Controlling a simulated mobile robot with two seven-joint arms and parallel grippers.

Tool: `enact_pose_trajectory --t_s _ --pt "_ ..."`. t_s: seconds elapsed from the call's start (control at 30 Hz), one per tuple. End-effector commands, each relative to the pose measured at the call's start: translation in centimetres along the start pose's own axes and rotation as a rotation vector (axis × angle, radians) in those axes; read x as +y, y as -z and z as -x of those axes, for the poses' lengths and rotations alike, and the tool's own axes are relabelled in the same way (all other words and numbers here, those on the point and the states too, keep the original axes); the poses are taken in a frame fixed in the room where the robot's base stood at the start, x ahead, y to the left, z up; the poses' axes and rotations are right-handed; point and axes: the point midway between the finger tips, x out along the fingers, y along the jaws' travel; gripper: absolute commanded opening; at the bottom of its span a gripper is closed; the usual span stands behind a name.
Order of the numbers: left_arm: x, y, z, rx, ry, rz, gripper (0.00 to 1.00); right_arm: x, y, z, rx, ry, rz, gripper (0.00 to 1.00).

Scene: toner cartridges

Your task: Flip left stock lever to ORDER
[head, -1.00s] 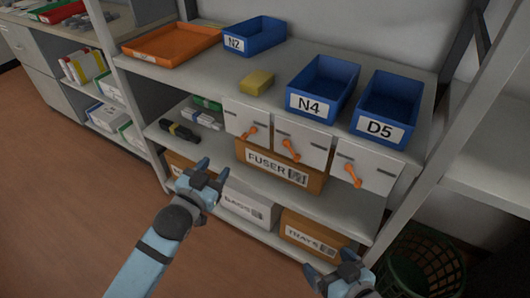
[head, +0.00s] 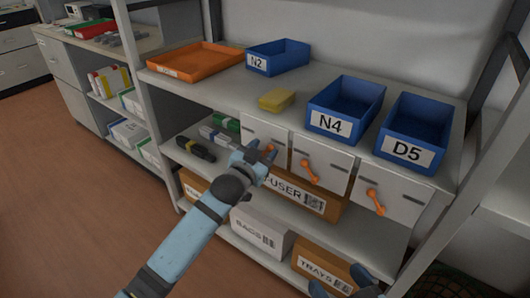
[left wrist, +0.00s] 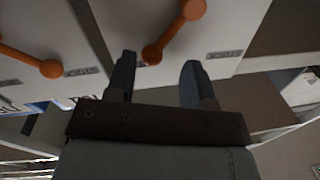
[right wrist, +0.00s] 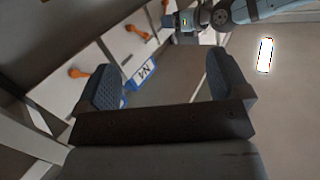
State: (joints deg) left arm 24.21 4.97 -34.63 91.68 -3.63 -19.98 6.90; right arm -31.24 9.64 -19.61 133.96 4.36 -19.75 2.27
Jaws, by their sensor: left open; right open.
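Three white panels under the shelf each carry an orange lever. The left stock lever (head: 270,151) is partly hidden by my left gripper (head: 254,160) in the head view. In the left wrist view this lever (left wrist: 175,32) slants, its lower end between the open fingertips (left wrist: 157,75); I cannot tell if they touch it. The middle lever (head: 310,172) and right lever (head: 376,202) are clear of both grippers. My right gripper (head: 342,284) is open and empty at the bottom edge; its fingers (right wrist: 163,85) also show in the right wrist view. Small dark labels on the panels are unreadable.
Blue bins N2 (head: 278,57), N4 (head: 344,107) and D5 (head: 415,133), an orange tray (head: 195,62) and a yellow block (head: 277,100) sit on the shelf above. A FUSER box (head: 300,198) stands behind and below the panels. Shelf posts stand at both sides.

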Motion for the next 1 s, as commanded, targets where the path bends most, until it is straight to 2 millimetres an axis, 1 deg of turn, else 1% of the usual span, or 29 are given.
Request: enact_pose_trajectory --t_s 0.03,0.13,0.43,0.63,0.67,0.83,0.87,0.9,1.0 --pt "0.1 0.0 -0.5 0.001 0.000 0.001 0.48 -0.1 0.2 0.0 0.012 0.003 -0.001 0.94" --pt "0.1 0.0 -1.0 0.001 -0.001 0.000 0.48 -0.2 0.6 0.0 0.030 0.007 -0.004 0.94" --pt "0.0 0.1 -1.1 0.001 -0.001 0.001 0.48 -0.2 1.0 -0.2 0.040 0.010 -0.001 0.94" --pt "0.0 0.0 -1.1 0.000 0.000 0.001 0.02 -0.2 1.0 -0.2 0.039 0.010 0.002 0.94" --pt "0.0 0.0 -1.1 0.000 0.000 0.001 0.00 -0.2 1.0 -0.2 0.039 0.010 0.002 0.94" --pt "0.1 0.1 -1.1 0.001 0.001 -0.023 0.00 -0.2 1.3 -0.1 0.025 0.008 0.008 0.94" --pt "0.1 0.2 -1.1 0.002 0.001 -0.039 0.00 0.1 0.5 0.1 -0.010 -0.002 0.009 0.94" --pt "0.3 0.1 -1.1 0.003 0.002 -0.066 0.00 0.5 -1.0 0.5 -0.069 -0.020 0.010 0.94" --pt "0.6 -0.1 -1.0 0.009 0.004 -0.131 0.00 1.3 -2.6 1.0 -0.148 -0.047 0.019 0.94"
